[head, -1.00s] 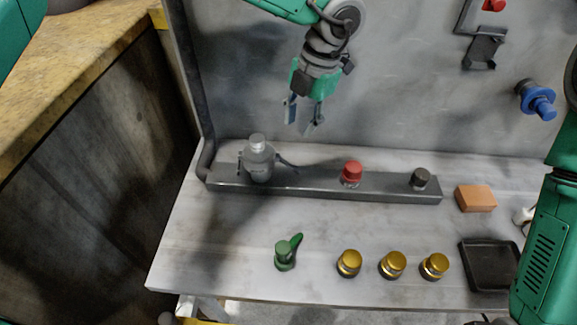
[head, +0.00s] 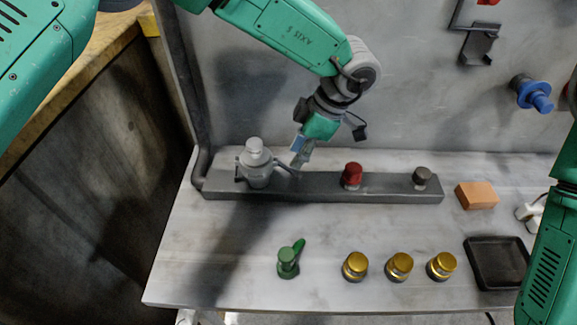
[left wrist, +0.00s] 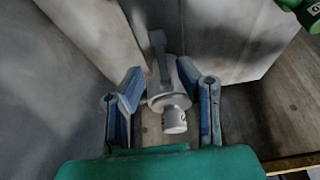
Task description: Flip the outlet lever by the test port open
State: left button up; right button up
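A grey valve (head: 257,168) with a silver cap stands at the left end of a dark metal bar on the bench. My left gripper (head: 299,157) is just above the bar, by the lever's free end. In the left wrist view, the valve (left wrist: 170,103) and its lever (left wrist: 159,52) show between the two spread blue-lined fingers of my left gripper (left wrist: 165,92). I cannot tell whether a finger touches the lever. My right gripper is out of view.
On the bar (head: 320,188) are a red knob (head: 352,175) and a dark knob (head: 422,178). A green lever valve (head: 289,260) and brass caps (head: 399,267) stand in front. An orange block (head: 476,195) and black tray (head: 497,263) are at right.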

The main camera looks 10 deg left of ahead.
aim_at(288, 168)
pick_arm(q)
jog(key=shift+x, duration=2.75)
grip_shut()
